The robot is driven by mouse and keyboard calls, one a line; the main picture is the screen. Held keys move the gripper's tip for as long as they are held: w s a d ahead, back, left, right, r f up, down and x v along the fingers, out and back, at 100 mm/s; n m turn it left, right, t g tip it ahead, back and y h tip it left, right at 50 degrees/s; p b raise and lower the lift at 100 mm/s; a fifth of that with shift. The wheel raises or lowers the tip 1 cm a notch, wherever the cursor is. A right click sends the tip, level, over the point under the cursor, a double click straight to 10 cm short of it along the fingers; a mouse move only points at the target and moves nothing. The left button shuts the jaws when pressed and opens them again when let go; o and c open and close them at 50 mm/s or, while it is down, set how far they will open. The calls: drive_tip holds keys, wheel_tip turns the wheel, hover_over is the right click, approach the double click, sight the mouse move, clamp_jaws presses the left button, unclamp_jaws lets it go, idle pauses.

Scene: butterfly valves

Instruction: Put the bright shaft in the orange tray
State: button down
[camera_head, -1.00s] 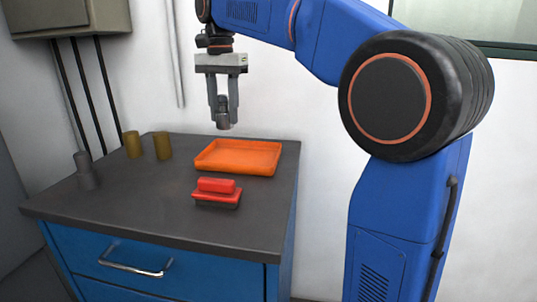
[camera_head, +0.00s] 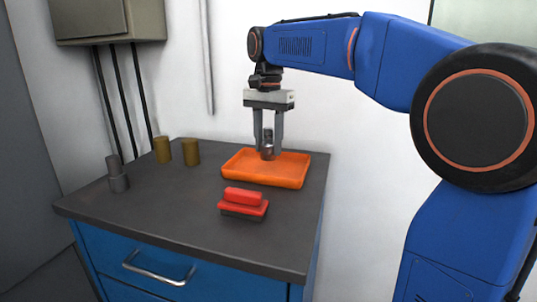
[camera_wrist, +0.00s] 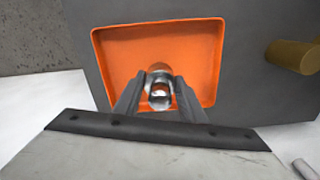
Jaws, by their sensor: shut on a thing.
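The orange tray (camera_head: 290,180) lies flat on the cabinet top, and it also fills the middle of the wrist view (camera_wrist: 115,60). My gripper (camera_head: 268,148) points down over the tray. It is shut on the bright shaft (camera_head: 267,153), a short shiny metal piece. In the wrist view the shaft (camera_wrist: 160,92) shows between the two fingers, with the tray floor behind it. The shaft's lower end is low over the tray, and I cannot tell whether it touches the floor.
A red-handled brush or block (camera_head: 243,202) lies in front of the tray. Two brass-coloured cylinders (camera_head: 162,149) (camera_head: 191,152) and a grey stepped shaft (camera_head: 118,176) stand at the left. The cabinet top (camera_head: 170,215) is clear at the front left.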

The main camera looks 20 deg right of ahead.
sight(268, 153)
drive_tip(key=shift+f, duration=1.6)
drive_tip(key=shift+f, duration=0.1)
drive_tip(key=c, duration=1.1)
unclamp_jaws()
wheel_tip(268, 153, up, 12)
drive_tip(key=shift+r, duration=0.1)
